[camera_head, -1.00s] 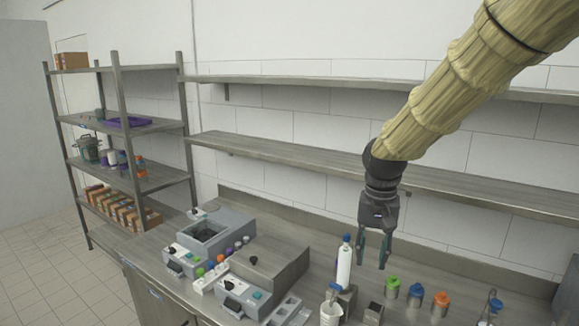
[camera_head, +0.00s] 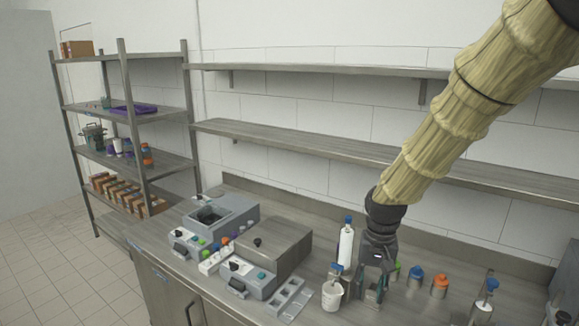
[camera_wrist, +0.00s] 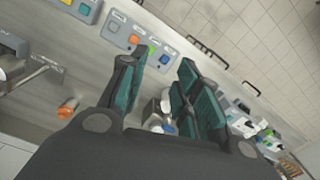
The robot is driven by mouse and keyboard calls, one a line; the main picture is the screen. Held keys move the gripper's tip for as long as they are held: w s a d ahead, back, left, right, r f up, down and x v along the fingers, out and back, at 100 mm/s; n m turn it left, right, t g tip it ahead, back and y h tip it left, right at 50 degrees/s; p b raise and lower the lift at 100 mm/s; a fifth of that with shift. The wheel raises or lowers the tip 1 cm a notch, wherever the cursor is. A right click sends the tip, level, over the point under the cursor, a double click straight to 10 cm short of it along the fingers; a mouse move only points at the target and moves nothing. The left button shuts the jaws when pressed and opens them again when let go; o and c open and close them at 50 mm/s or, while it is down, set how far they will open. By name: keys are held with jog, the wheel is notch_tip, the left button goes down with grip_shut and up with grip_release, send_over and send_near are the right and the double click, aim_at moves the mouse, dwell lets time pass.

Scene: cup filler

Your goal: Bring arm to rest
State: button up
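My gripper (camera_head: 370,290) hangs at the end of my sleeved arm, pointing down over the steel counter. Whether the fingertips touch anything on the counter is hard to tell.
Control boxes (camera_head: 252,278) and a grey machine block (camera_head: 270,240) stand left on the counter. Blue-topped (camera_head: 416,276) and orange-topped (camera_head: 439,285) containers stand to the right. Wall shelves (camera_head: 330,150) run behind the arm. A rack (camera_head: 150,165) stands far left.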

jog(key=s+f+b, duration=0.1)
jog(key=s+f, duration=0.3)
jog(key=f, duration=0.6)
jog(key=s+f+n+b, duration=0.15)
jog(key=s+f, duration=0.25)
jog(key=f, duration=0.5)
jog(key=s+f+b, duration=0.2)
jog(key=s+f, duration=0.2)
jog(key=f, duration=0.6)
jog(key=s+d+f+b, duration=0.1)
jog(key=s+f+b, duration=0.1)
jog(key=s+f, duration=0.7)
jog(key=s+d+f+n+b, duration=0.1)
jog(key=s+d+f+b, duration=0.1)
jog(key=s+f, duration=0.8)
jog(key=s, duration=0.5)
jog(key=shift+s+d+f+b, duration=0.15)
jog(key=shift+d+f+b, duration=0.1)
jog(key=shift+b, duration=0.1)
